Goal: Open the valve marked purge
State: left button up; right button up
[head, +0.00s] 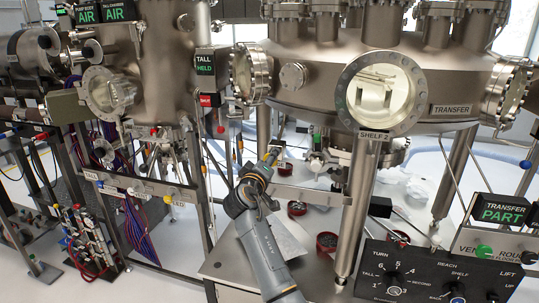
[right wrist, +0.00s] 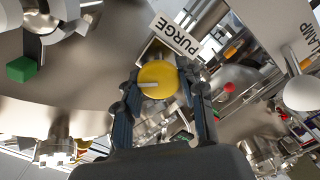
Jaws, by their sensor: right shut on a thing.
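A round yellow knob (right wrist: 157,82) with a pale pointer mark shows in the right wrist view, beside a white tilted label reading PURGE (right wrist: 175,35). My right gripper (right wrist: 158,88) has one finger on each side of the knob and is shut on it. The pointer mark lies roughly level across the picture. In the head view my right gripper (head: 270,156) is under the large steel chamber (head: 320,75), and the knob cannot be made out there. My left gripper is not in view.
A green block (right wrist: 21,69) is at left. Chamber legs (head: 358,200) and a black control panel (head: 430,272) stand right of my arm.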

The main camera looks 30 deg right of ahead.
jog(key=n+p, duration=0.4)
jog(key=n, duration=0.2)
jog(key=shift+r, duration=0.15)
jog(key=shift+n+p, duration=1.25)
jog(key=shift+n, duration=0.65)
jog(key=shift+f, duration=0.2)
jog(key=o, duration=1.2)
jog(key=shift+f, duration=0.1)
jog(key=v, duration=1.2)
jog(key=shift+d, duration=0.1)
